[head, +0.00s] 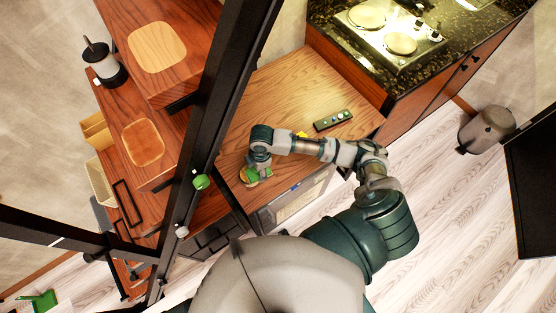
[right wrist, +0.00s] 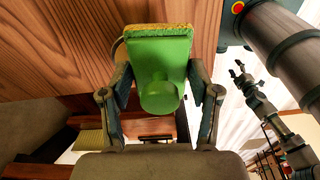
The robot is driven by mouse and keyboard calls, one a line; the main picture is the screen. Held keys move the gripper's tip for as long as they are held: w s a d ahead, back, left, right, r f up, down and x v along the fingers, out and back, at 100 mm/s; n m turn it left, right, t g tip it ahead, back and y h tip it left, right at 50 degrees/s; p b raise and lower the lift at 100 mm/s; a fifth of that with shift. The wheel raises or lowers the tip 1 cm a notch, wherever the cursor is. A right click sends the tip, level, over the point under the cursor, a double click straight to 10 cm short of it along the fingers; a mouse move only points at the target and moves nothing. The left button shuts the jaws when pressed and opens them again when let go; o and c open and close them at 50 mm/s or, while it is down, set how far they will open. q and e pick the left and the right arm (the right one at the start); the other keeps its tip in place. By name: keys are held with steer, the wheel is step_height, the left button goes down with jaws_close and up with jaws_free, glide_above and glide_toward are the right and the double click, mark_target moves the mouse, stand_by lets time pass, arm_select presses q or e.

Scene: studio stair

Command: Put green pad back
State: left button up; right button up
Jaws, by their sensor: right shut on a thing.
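The green pad (right wrist: 160,62) has a rounded green handle and a yellow-brown sponge-like edge. My right gripper (right wrist: 160,95) is shut on its handle, one finger on each side. In the head view the green pad (head: 251,178) shows partly below my right gripper (head: 259,165), by the left front part of the wooden tabletop (head: 290,85). The sponge edge faces the wood; I cannot tell whether it touches. What looks like my left gripper (right wrist: 240,75) shows small in the right wrist view, its jaws unclear.
A dark remote-like object (head: 332,120) and a small yellow thing (head: 302,134) are on the tabletop. A black post (head: 220,85) stands left of it, beside wooden shelves (head: 185,60). A stove (head: 390,30) is at the back right. The tabletop's back is clear.

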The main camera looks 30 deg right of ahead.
steer(key=shift+n, duration=0.7)
steer(key=s+a, duration=0.1)
steer(key=s+a+f, duration=0.1)
steer(key=s+a, duration=0.1)
steer(key=s, duration=0.1)
steer(key=shift+f, duration=0.35)
steer(key=shift+s+f, duration=0.15)
steer(key=shift+s, duration=0.1)
glide_above(277, 160)
steer(key=shift+d+f, duration=0.1)
steer(key=shift+f, duration=0.7)
steer(key=shift+w+f, duration=0.1)
steer(key=shift+f, duration=0.3)
step_height(277, 160, down, 3)
steer(key=shift+r, duration=0.2)
steer(key=o, duration=1)
steer(key=shift+d, duration=0.2)
steer(key=shift+a, duration=0.1)
steer(key=shift+a, duration=0.1)
